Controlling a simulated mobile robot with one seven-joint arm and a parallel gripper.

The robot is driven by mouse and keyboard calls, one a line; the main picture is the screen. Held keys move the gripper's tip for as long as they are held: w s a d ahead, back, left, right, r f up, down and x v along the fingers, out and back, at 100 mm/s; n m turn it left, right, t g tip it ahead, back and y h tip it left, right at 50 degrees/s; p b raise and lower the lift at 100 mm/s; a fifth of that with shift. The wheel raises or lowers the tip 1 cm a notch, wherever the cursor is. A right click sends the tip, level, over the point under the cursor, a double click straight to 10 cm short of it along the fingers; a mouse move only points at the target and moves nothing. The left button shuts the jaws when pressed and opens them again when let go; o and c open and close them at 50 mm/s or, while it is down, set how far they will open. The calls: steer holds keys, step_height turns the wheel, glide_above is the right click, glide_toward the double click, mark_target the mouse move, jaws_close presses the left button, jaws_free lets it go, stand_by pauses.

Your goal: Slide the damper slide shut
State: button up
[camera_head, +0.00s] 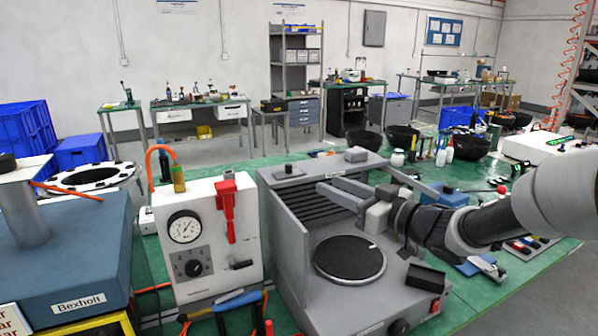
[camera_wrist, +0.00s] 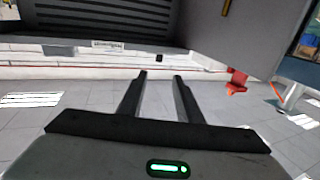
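The grey machine (camera_head: 285,235) stands on the green bench, with a dark slatted back panel and a round dark plate (camera_head: 349,257). My gripper (camera_head: 328,186) reaches in from the right, in front of the slats and above the plate. Its fingers are apart and empty in the wrist view (camera_wrist: 161,77). The slats (camera_wrist: 110,15) and a pale label (camera_wrist: 107,44) show beyond the fingertips there.
A white gauge box (camera_head: 212,240) with a red lever (camera_head: 228,205) stands close left of the machine. A blue Bexholt unit (camera_head: 70,255) is at far left. Black bowls (camera_head: 402,138) and bottles crowd the bench behind. A black box (camera_head: 426,277) sits at the machine's right front.

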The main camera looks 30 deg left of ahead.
mark_target(291, 168)
steer(key=x, duration=1.4)
steer(key=shift+w, duration=0.15)
jaws_close()
